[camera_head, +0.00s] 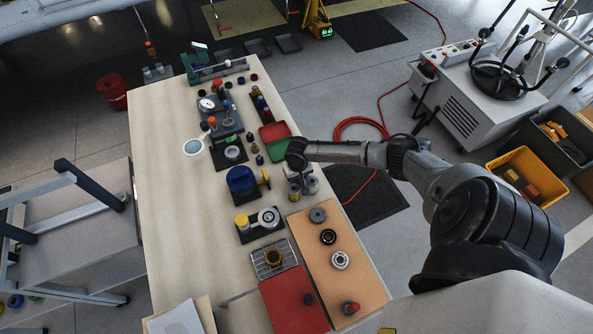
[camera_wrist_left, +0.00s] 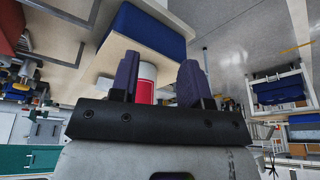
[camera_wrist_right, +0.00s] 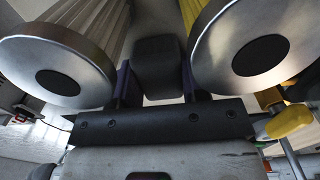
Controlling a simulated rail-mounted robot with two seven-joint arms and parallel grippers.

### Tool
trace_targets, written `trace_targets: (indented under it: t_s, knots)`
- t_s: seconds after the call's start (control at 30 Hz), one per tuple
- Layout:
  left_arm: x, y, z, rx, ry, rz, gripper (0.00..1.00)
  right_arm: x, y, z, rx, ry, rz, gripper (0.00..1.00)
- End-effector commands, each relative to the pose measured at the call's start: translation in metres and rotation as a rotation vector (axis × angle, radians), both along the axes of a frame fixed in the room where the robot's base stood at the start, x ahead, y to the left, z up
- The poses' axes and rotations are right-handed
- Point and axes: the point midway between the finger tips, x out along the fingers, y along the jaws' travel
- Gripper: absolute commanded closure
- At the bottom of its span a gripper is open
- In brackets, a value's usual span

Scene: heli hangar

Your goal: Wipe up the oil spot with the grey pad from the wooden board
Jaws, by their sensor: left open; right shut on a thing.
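In the head view my right arm reaches in from the right, with its gripper (camera_head: 300,176) low over the right edge of the workbench. In the right wrist view it is shut on a dark grey block (camera_wrist_right: 157,62), which looks like the grey pad. Two metal-topped cylinders (camera_wrist_right: 40,70) (camera_wrist_right: 255,48) stand on either side of it. The wooden board (camera_head: 362,290) lies at the near right of the bench. I cannot make out the oil spot. My left gripper (camera_wrist_left: 158,82) is open and empty in its own wrist view; it is outside the head view.
The workbench (camera_head: 170,220) is bare along its left side. A blue round part (camera_head: 241,180), a red-and-green tray (camera_head: 278,143) and a red mat (camera_head: 290,300) crowd the right side. A yellow bin (camera_head: 528,178) and grey cart (camera_head: 470,100) stand on the floor.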

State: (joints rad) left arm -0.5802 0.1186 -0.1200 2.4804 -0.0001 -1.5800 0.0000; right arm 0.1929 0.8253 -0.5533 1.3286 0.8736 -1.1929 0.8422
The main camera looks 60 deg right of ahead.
Motion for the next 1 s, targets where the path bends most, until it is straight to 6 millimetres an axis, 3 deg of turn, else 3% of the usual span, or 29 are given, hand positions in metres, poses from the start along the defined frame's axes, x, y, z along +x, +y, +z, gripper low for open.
trace_targets:
  t_s: [0.2, 1.0]
  knots:
    - [0.0, -0.002, 0.008, -0.007, 0.0, 0.005, 0.57, 0.004, 0.008, 0.0, 0.004, 0.006, 0.001, 0.77]
    - [0.0, 0.002, -0.014, 0.008, 0.001, -0.005, 0.57, 0.043, -0.022, -0.001, 0.001, 0.0, -0.001, 0.77]
